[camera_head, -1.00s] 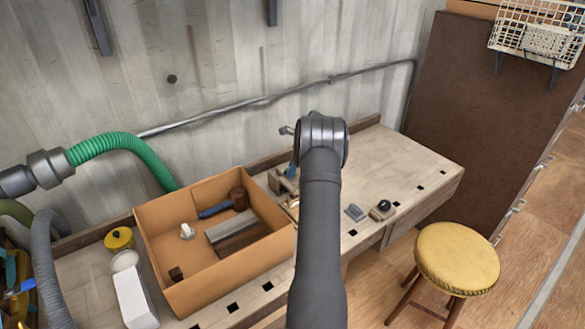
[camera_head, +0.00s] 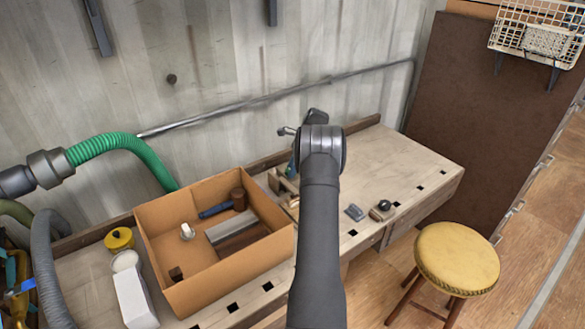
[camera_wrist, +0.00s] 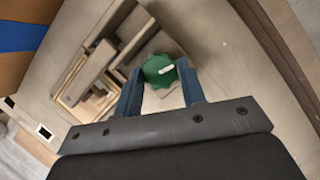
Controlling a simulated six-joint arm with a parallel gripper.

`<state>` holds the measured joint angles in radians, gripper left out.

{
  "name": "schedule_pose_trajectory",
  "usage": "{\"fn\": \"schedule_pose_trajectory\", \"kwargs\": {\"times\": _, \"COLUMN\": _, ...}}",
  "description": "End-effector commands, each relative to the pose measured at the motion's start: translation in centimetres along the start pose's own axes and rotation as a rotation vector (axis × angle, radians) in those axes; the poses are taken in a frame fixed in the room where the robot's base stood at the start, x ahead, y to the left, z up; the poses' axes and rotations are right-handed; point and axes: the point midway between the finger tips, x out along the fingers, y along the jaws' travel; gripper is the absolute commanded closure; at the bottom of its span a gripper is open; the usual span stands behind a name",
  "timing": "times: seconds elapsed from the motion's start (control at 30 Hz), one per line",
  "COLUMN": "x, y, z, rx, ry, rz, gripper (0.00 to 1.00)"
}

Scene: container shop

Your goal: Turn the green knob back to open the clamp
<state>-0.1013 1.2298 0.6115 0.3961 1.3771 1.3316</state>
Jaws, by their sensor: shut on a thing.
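The green knob (camera_wrist: 158,70) shows in the wrist view, a scalloped disc with a pale mark on its face. My gripper (camera_wrist: 160,84) has its two blue fingers on either side of the knob and is shut on it. A wooden clamp (camera_wrist: 98,72) with bars and jaws lies to the left of the knob in the wrist view. In the head view part of the clamp (camera_head: 283,184) shows on the bench beside the box, and my arm hides much of it. The knob cannot be made out in the head view.
A cardboard box (camera_head: 172,280) holding a mallet and blocks stands left of the clamp on the workbench (camera_head: 410,160). A small grey piece (camera_head: 355,212) and a block plane (camera_head: 381,210) lie to the right. The bench's far right is clear. A yellow stool (camera_head: 457,258) stands in front.

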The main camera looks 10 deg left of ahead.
Motion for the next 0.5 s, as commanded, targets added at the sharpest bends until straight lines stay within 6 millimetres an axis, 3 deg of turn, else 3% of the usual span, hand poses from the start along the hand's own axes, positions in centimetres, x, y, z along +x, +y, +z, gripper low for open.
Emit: {"fn": "schedule_pose_trajectory", "kwargs": {"times": 0.5, "x": 0.05, "y": -0.45, "z": 0.05, "rx": -0.432, "ry": 0.0, "rz": 0.177, "gripper": 0.86}}
